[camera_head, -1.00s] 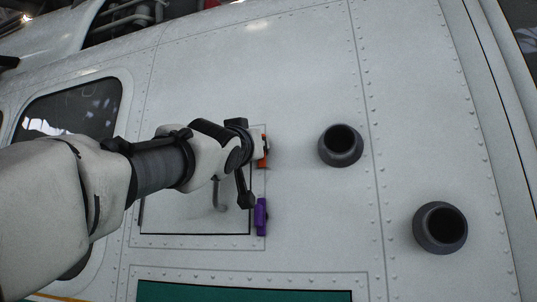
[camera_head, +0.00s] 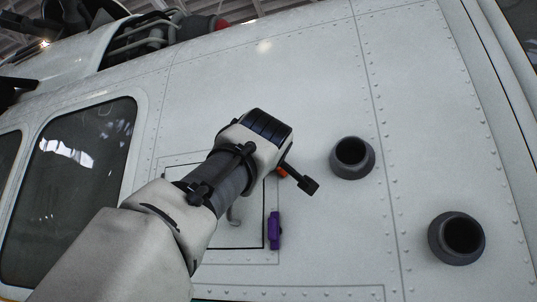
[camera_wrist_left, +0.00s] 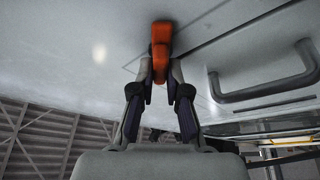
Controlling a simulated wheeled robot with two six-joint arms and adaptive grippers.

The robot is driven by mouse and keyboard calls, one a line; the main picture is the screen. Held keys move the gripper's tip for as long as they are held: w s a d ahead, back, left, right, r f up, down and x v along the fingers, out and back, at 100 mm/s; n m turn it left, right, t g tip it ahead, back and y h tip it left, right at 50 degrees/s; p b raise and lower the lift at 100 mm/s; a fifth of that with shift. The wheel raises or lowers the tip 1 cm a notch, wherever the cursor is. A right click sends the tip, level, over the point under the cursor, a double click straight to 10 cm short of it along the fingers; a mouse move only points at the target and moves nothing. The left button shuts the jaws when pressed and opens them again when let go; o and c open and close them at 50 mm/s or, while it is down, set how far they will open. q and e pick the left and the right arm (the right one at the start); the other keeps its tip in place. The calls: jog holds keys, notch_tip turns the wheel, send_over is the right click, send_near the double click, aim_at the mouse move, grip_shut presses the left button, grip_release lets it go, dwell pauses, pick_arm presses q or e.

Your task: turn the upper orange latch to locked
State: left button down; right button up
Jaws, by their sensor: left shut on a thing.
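The upper orange latch shows as a small bit of orange (camera_head: 282,172) at the panel's upper right, mostly hidden behind my left gripper. In the left wrist view the orange latch (camera_wrist_left: 160,42) stands between my fingertips. My left gripper (camera_head: 290,174) is shut on it, and its fingers (camera_wrist_left: 159,82) close on both sides of its lower end. Its exact angle against the panel is hidden in the head view. The access panel (camera_head: 236,240) is flush with the white fuselage. My right gripper is not in view.
A purple latch (camera_head: 274,231) sits lower on the panel's right edge. A grey handle is on the panel (camera_head: 235,215) and shows in the wrist view (camera_wrist_left: 262,92). Two dark round ports (camera_head: 352,157) (camera_head: 457,238) stick out to the right. A window (camera_head: 70,190) is at left.

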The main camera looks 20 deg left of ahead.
pick_arm(q)
jog(key=shift+n+g+y+p, duration=0.3)
jog(key=shift+n+g+p, duration=0.65)
jog(key=shift+n, duration=1.1)
jog(key=shift+n+g+y+p, duration=0.3)
jog(key=shift+n+g+p, duration=0.35)
jog(key=shift+n+p, duration=1)
jog(key=shift+n+b, duration=0.35)
jog(key=shift+n, duration=0.15)
jog(key=c, duration=1.2)
grip_release()
jog(key=shift+o, duration=0.2)
jog(key=shift+w+d+f, duration=0.1)
jog(key=shift+w, duration=0.15)
jog(key=shift+s, duration=0.15)
